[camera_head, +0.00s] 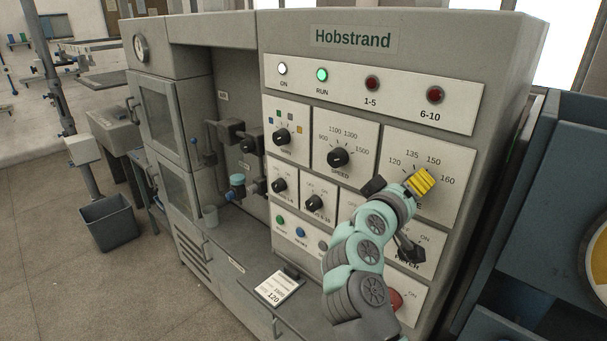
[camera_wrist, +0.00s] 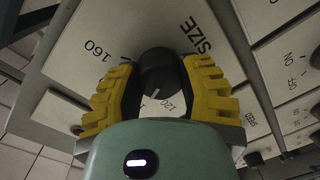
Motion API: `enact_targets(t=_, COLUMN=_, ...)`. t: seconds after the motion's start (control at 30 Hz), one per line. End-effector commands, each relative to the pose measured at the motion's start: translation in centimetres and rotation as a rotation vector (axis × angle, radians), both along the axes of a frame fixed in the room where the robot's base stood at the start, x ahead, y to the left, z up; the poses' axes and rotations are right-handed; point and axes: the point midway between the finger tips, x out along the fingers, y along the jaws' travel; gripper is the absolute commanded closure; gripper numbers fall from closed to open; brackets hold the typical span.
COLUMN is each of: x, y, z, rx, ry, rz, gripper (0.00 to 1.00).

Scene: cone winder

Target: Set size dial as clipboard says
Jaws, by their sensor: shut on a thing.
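The size dial is a dark round knob (camera_wrist: 158,72) with a white pointer line, under the printed word SIZE in the wrist view. My gripper (camera_wrist: 160,82) has its yellow fingers shut on the knob, one on each side. The pointer aims down in that view, near the 120 mark and a little to the side away from SIZE; the exact reading is hard to tell. In the head view my gripper (camera_head: 420,182) covers the knob on the size plate (camera_head: 437,150). The clipboard (camera_head: 278,288) lies on the ledge; its last line reads 120.
The RUN lamp (camera_head: 322,75) glows green. A blue cabinet (camera_head: 560,180) stands close on the right.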

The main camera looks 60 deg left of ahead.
Motion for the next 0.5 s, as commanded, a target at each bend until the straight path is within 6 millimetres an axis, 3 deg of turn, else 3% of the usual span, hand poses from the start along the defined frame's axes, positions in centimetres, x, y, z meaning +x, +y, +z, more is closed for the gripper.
enact_targets(t=0.5, x=-0.13, y=0.08, z=0.09, rx=-0.460, ry=-0.111, rz=0.002, gripper=0.97)
